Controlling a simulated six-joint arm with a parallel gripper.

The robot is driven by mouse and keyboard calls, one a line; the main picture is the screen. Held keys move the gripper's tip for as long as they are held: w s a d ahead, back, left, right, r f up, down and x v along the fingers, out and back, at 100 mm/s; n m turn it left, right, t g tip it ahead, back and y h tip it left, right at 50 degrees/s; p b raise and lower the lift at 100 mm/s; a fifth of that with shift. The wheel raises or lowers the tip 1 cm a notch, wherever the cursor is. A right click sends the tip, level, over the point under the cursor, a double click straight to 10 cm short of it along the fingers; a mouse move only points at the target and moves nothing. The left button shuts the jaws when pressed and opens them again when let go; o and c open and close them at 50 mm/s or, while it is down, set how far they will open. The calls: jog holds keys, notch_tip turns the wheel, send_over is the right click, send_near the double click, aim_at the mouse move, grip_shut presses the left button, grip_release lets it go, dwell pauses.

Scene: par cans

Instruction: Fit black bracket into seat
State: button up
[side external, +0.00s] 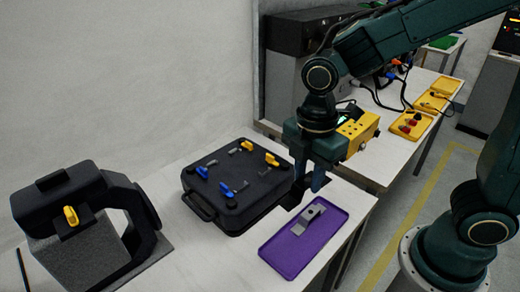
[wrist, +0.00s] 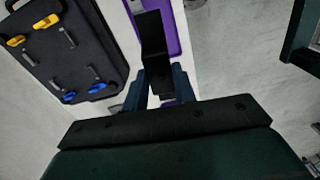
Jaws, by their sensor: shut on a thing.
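My gripper (side external: 316,186) is shut on the black bracket (side external: 292,196) and holds it near the purple tray's upper-left edge. In the wrist view my gripper's blue-green fingers (wrist: 160,86) are on either side of the black bracket (wrist: 152,32). The bracket is a dark angled piece extending away from the fingers, overlapping the purple tray in that view. Its lower end is partly hidden by the fingers. I cannot tell for certain which feature is the seat. A black case-like fixture (side external: 228,212) with yellow and blue clamps stands left of my gripper.
The purple tray (side external: 277,258) holds a grey metal bracket (side external: 308,219). A black arched fixture (side external: 146,212) with a yellow knob (side external: 71,215) stands at the far left. Yellow trays (side external: 412,125) lie on the table behind. White table (side external: 205,262) shows free in front of the case.

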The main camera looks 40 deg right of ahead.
jog(key=w+f+m, duration=0.1)
jog(key=w+m, duration=0.7)
jog(key=w, duration=0.4)
jog(key=w+a+f+m, duration=0.1)
jog(key=w+m, duration=0.8)
jog(key=w, duration=0.3)
jog(key=shift+w+a+f, duration=0.2)
jog(key=shift+a+f, duration=0.1)
jog(key=shift+f, duration=0.15)
jog(key=shift+f, duration=3.1)
jog(key=shift+f, duration=0.85)
jog(key=o, duration=1.1)
